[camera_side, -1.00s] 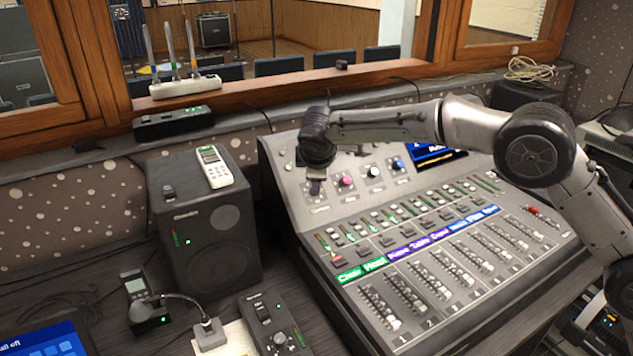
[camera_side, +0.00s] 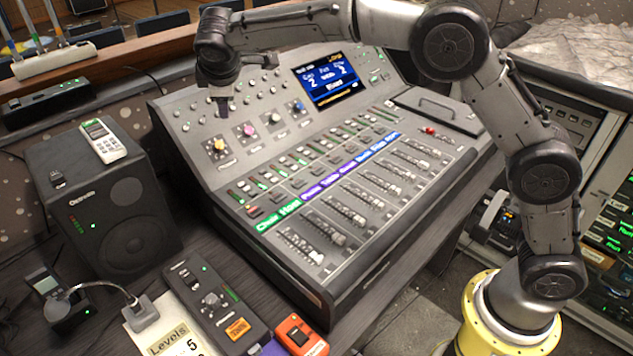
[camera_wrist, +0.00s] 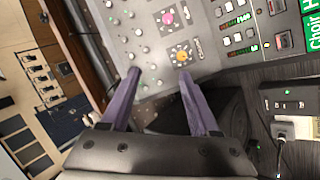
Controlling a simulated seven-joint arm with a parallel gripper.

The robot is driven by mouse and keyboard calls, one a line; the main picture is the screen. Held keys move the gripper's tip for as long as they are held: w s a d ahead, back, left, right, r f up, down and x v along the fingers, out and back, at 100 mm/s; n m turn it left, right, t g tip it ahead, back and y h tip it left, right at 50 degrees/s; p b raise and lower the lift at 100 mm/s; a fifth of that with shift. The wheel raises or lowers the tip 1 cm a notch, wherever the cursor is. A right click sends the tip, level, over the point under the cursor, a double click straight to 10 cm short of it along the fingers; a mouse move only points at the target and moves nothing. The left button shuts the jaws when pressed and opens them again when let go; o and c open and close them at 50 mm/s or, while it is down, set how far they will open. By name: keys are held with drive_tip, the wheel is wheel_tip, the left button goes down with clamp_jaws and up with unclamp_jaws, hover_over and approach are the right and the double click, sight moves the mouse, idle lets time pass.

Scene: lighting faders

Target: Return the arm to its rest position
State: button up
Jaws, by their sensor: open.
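My gripper (camera_side: 224,106) hangs above the upper left part of the grey mixing console (camera_side: 345,262), pointing down, near the yellow knob (camera_side: 217,148) and the pink knob (camera_side: 249,130). In the wrist view my gripper (camera_wrist: 157,88) shows two purple fingers spread apart with nothing between them. The yellow knob (camera_wrist: 182,56) and pink knob (camera_wrist: 168,18) lie beyond the fingertips. I see no contact with the console. My arm reaches over the console from the yellow base at the lower right.
A black speaker (camera_side: 125,225) with a white remote (camera_side: 104,141) on top stands left of the console. A small control box (camera_side: 212,300) and an orange device (camera_side: 300,336) lie in front. The console's screen (camera_side: 331,79) is lit. A wooden window ledge (camera_side: 150,40) runs behind.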

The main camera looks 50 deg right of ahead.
drive_tip(key=s+d+r+m, duration=0.3)
drive_tip(key=s+d+r, duration=0.6)
drive_tip(key=d+r, duration=0.15)
drive_tip(key=s+d+r+m, duration=0.25)
drive_tip(key=s+d, duration=0.25)
drive_tip(key=s, duration=0.7)
drive_tip(key=s+d+f+m+y, duration=0.2)
drive_tip(key=s+f, duration=0.2)
drive_tip(key=s, duration=0.8)
drive_tip(key=s+a+f+m+g+y, duration=0.1)
drive_tip(key=s+a+f+m+g, duration=0.1)
drive_tip(key=s+f, duration=0.9)
drive_tip(key=shift+a+f+m+y, duration=0.35)
drive_tip(key=shift+a+m+y, duration=0.05)
drive_tip(key=shift+a+m, duration=0.4)
